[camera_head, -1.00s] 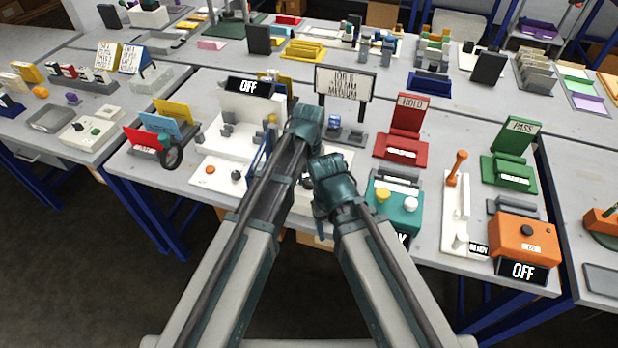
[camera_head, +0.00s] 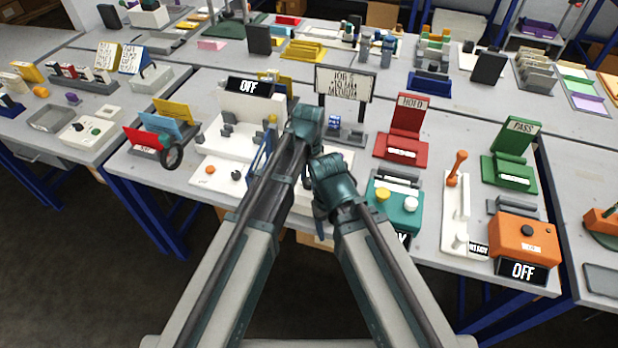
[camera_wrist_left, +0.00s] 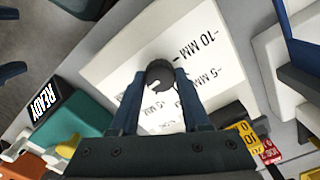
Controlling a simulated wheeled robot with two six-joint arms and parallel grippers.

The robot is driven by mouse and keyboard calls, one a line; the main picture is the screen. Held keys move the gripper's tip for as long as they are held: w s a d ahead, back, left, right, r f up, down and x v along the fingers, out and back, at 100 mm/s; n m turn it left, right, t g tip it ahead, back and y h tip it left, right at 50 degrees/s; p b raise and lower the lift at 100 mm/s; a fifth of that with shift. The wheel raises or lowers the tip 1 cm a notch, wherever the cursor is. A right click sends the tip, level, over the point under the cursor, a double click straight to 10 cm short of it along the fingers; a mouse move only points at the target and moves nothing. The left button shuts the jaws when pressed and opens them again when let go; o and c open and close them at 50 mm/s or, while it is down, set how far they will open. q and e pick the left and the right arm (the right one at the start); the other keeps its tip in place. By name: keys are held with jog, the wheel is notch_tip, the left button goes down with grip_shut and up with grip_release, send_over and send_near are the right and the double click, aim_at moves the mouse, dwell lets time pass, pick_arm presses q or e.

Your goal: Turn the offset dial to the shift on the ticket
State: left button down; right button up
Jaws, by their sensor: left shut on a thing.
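In the left wrist view, the dark round offset dial (camera_wrist_left: 160,74) stands on a white panel (camera_wrist_left: 112,55) with printed marks, among them "-10 MM" and "-5 MM". A small white mark shows on the dial; I cannot tell exactly which value it meets. My left gripper (camera_wrist_left: 160,84) is shut on the dial, one blue finger on each side. In the head view, my left gripper (camera_head: 305,122) hides the dial. The ticket sign (camera_head: 345,83) stands behind it; its "JOB 5" and "MM" lines are small, and its shift is not surely legible. My right gripper (camera_head: 335,185) is close by; its fingertips are mostly hidden.
The white plotter (camera_head: 215,140) with an "OFF" display (camera_head: 249,87) is left of my arms. A teal box (camera_head: 395,205) with knobs stands right of them, then a white lever base (camera_head: 455,215) and an orange box (camera_head: 525,240). Red and green stands are behind.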

aim_at(309, 181)
pick_arm(q)
jog(key=shift+m, duration=0.4)
jog(key=shift+c, duration=1.9)
grip_release()
jog(key=shift+r, duration=0.15)
notch_tip(309, 181, up, 14)
jog(key=p, duration=1.4)
jog(key=shift+f, duration=0.2)
